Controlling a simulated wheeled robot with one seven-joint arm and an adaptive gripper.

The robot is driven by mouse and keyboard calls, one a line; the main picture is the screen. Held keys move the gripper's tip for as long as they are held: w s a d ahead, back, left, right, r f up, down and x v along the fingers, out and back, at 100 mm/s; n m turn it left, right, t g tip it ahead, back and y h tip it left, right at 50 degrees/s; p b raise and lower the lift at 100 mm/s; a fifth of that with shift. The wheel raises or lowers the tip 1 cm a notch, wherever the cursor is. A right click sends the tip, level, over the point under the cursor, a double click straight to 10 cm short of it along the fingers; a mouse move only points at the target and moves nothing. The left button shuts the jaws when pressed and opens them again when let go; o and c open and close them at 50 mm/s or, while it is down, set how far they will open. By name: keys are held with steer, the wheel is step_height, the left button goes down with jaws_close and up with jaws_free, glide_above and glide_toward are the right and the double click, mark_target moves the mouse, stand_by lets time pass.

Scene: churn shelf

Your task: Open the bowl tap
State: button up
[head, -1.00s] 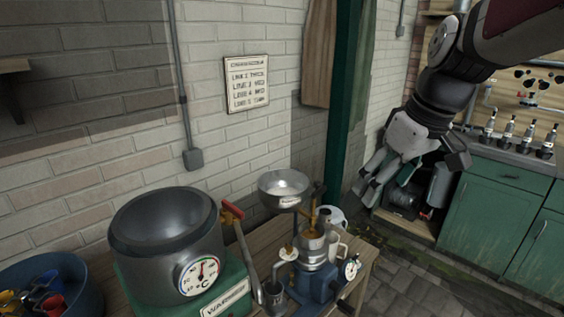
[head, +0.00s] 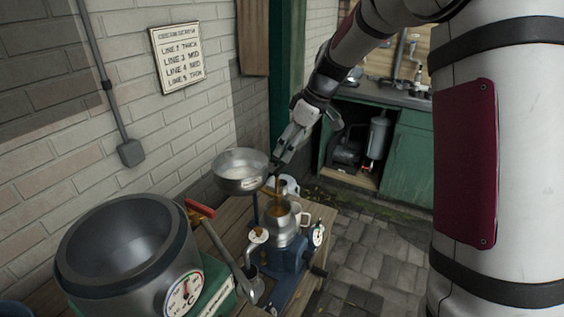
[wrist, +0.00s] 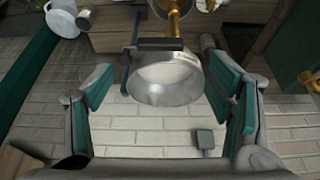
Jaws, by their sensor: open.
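A shiny metal bowl (head: 241,172) stands on a post above the cream separator (head: 285,262) at the table's right end. Brass tap parts (head: 277,188) show at the bowl's right side. In the wrist view the bowl (wrist: 165,82) lies between my open fingers, with brass pipework (wrist: 180,22) beyond it and a dark bar (wrist: 160,45) across its far edge. I cannot tell which part is the tap's handle. My gripper (head: 278,165) is open and empty, just at the right and rear of the bowl, close to the tap. Its fingertips partly hide that area.
A large grey vat (head: 125,240) with a dial stands at the left, with a red-handled lever (head: 200,210) beside it. A white jug (head: 289,186) stands behind the separator. A brick wall with a sign (head: 177,60) runs behind. The paved floor (head: 360,250) at right is clear.

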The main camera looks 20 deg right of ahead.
mark_target(281, 166)
steer(key=x, duration=0.7)
steer(key=shift+f, duration=0.3)
steer(key=c, duration=1.2)
